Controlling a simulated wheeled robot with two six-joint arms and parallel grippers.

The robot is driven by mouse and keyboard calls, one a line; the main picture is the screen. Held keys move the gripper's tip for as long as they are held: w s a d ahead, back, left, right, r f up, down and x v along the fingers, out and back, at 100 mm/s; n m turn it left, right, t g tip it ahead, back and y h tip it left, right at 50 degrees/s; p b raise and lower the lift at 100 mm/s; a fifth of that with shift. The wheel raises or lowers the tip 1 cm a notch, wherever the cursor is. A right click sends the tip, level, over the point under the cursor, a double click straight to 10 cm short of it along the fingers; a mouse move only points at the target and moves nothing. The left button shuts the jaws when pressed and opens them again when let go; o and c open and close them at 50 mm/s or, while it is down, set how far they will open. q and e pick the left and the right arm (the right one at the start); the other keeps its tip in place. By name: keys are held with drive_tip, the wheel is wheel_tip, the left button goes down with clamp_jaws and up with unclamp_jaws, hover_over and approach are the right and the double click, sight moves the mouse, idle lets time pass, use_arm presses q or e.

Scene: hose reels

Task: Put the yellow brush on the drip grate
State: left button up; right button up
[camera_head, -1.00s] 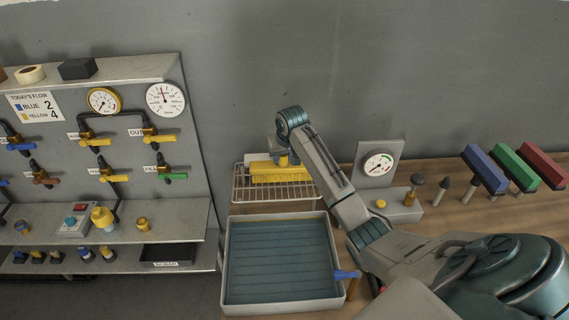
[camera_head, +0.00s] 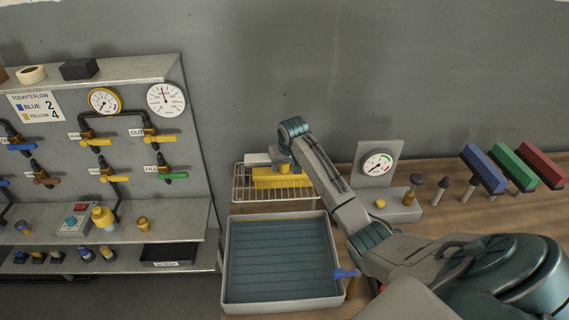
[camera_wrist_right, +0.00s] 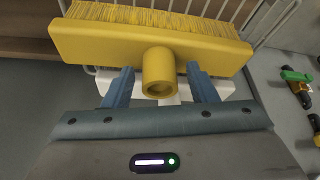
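The yellow brush (camera_head: 284,181) sits on the wire drip grate (camera_head: 240,190), behind the grey basin. In the right wrist view the brush (camera_wrist_right: 110,45) shows its flat yellow back, bristles facing away and a round socket toward me. My right gripper (camera_head: 285,166) is right above the brush in the head view. In the wrist view its two blue fingers (camera_wrist_right: 160,88) stand apart, one on each side of the socket, with a gap on both sides. The arm hides part of the brush's right end in the head view. My left gripper is not in view.
A grey basin (camera_head: 226,262) stands in front of the grate, with a blue-handled valve (camera_head: 346,274) at its right. A gauge stand (camera_head: 377,163) is to the right. Blue, green and red brushes (camera_head: 484,167) stand further right. A valve panel (camera_head: 125,160) is at left.

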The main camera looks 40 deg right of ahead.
drive_tip(key=b+v, duration=0.5)
drive_tip(key=v, duration=0.7)
